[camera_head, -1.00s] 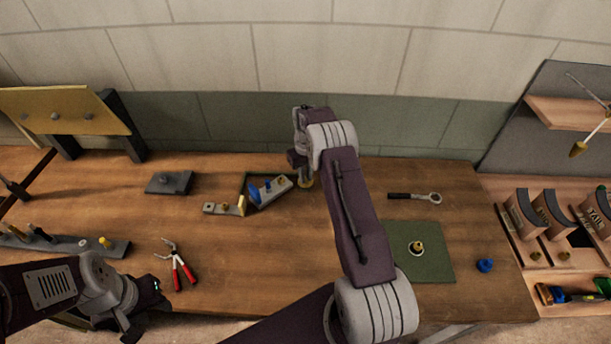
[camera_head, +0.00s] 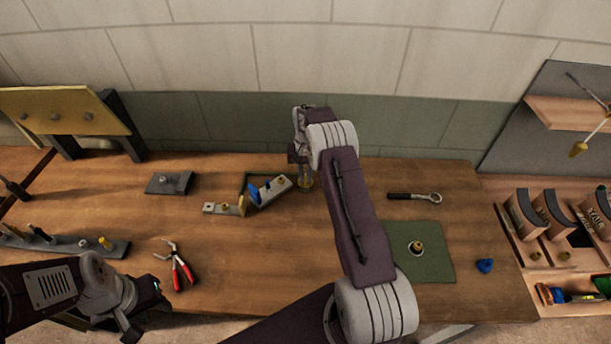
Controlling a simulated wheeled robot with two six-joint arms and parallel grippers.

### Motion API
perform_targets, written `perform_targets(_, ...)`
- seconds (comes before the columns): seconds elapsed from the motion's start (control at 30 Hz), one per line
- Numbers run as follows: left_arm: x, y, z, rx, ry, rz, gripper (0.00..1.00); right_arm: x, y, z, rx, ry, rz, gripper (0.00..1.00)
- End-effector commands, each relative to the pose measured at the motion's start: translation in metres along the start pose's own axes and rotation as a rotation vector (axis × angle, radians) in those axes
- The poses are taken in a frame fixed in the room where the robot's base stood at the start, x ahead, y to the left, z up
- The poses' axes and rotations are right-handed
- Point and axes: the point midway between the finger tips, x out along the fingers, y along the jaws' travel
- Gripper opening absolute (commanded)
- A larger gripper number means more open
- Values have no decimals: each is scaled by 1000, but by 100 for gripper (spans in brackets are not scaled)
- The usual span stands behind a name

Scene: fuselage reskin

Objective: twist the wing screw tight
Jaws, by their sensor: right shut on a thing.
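My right gripper (camera_head: 302,172) points down at the right end of a small fixture near the back of the table. It is shut on a small brass-coloured piece (camera_head: 306,183), which looks like the wing screw; the jaws and wrist hide most of it. The fixture has a grey block (camera_head: 270,190) with a blue part (camera_head: 254,194) and a dark green frame around it. How far the screw is seated cannot be seen. My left gripper (camera_head: 148,307) hangs at the table's front left edge, away from the fixture; its fingers are too dark to read.
Red-handled pliers (camera_head: 178,268) lie near my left gripper. A small bracket (camera_head: 224,207) lies left of the fixture. A ratchet (camera_head: 414,196), a green mat (camera_head: 436,262) and a blue piece (camera_head: 485,265) are on the right. The table's middle front is clear.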

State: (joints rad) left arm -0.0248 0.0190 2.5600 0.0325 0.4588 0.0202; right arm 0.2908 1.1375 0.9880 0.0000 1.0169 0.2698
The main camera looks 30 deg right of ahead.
Motion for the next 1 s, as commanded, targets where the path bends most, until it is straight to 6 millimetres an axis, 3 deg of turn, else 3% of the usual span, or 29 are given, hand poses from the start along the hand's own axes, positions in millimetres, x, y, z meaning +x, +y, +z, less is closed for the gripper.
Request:
perform_targets(0.4, 0, 0, 0, 0, 0, 0, 38, -1, 0, -1, 5, 5, -1, 0)
perform_targets(0.43, 0, 0, 0, 0, 0, 0, 38, -1, 0, -1, 5, 5, -1, 23)
perform_targets(0.5, 0, 0, 0, 0, 0, 0, 38, -1, 0, -1, 5, 4, -1, 36)
perform_targets(0.83, 1, 0, 0, 0, 0, 0, 38, -4, 0, -1, 5, 3, -1, 36)
perform_targets(1.0, 8, 0, 1, 0, 0, 0, 38, -37, 0, -2, 5, 8, -2, 36)
